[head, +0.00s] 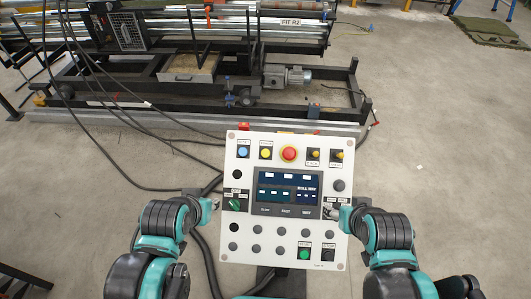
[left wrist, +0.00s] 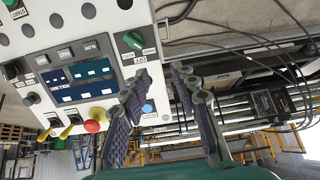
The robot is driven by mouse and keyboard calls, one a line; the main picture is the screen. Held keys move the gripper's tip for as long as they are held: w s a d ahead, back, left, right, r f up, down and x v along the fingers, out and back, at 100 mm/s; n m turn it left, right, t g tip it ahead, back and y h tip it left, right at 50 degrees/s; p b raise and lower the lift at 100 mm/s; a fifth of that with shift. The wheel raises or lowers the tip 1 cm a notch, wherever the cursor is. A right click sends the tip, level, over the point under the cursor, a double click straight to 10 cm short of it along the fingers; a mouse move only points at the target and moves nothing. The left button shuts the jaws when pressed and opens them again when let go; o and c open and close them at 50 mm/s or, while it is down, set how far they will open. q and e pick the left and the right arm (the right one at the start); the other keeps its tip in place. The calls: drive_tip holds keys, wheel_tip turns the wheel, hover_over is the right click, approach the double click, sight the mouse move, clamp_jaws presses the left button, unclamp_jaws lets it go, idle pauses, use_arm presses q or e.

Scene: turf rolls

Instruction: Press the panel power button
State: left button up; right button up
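The white control panel (head: 286,237) stands in front of me, tilted, with a dark screen (head: 286,190) in its middle. It carries a blue button (head: 243,152), a yellow button (head: 265,153), a red mushroom button (head: 289,153), a green rotary switch (head: 235,205) and a green button (head: 304,254). Which one is the power button I cannot read. My left gripper (head: 213,205) is at the panel's left edge beside the green switch. In the left wrist view it is open and empty (left wrist: 160,78), with the blue button (left wrist: 148,107) beyond its fingers. My right gripper (head: 333,212) is at the panel's right edge; its fingers are unclear.
A dark-framed machine (head: 200,85) with long metal rollers and a motor (head: 288,76) stands behind the panel. Black cables (head: 110,160) run over the floor at the left. A green mat (head: 495,32) lies far right. The concrete floor at right is mostly clear.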

use_arm(q)
clamp_jaws()
idle(1.0)
